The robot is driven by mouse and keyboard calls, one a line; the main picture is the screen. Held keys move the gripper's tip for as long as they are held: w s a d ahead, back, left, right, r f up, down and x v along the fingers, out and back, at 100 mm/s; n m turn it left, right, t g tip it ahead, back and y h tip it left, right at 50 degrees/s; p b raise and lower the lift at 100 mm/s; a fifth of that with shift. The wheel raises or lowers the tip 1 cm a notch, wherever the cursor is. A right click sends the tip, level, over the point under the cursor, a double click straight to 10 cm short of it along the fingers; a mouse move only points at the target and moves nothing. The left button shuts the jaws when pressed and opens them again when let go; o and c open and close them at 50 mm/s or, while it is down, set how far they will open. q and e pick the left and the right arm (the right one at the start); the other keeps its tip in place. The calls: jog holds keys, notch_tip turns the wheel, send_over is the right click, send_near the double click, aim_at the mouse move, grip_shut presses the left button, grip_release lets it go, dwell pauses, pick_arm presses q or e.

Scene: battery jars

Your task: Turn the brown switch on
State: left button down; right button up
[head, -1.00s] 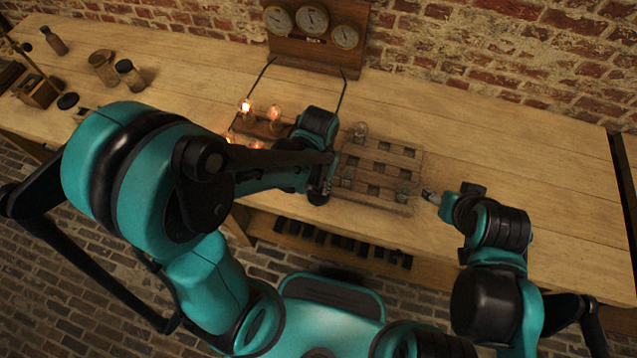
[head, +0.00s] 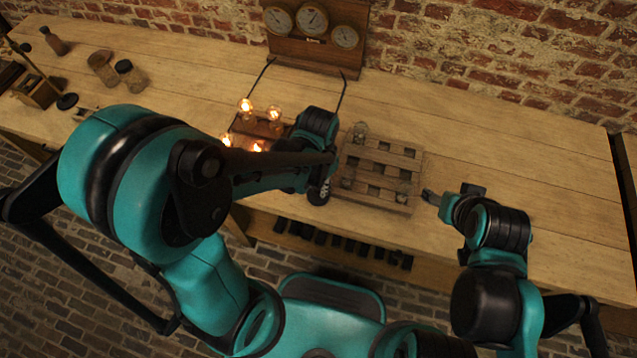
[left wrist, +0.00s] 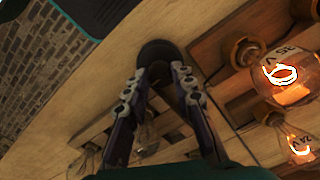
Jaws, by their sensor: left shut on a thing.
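The brown switch appears to be the dark round knob (left wrist: 158,50) at the front of the bench, beside the lamp board. It looks nearly black in this light. My left gripper (left wrist: 157,80) is shut on it, with one finger on each side, in the left wrist view. In the head view my left gripper (head: 320,190) is partly covered by its own arm, and the switch's markings cannot be made out. My right gripper (head: 430,197) hangs right of the wooden rack, apart from it; its finger gap is too small to read.
Glowing bulbs (head: 246,105) stand on a wooden lamp board (head: 250,127). A slatted rack (head: 385,155) holds glass jars right of my left gripper. A panel with three dials (head: 350,58) stands behind. The bench's right side (head: 540,160) is clear.

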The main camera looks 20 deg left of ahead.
aim_at(318, 187)
pick_arm(q)
jog(key=c, duration=1.3)
grip_release()
jog(key=shift+o, duration=0.2)
notch_tip(318, 187, up, 12)
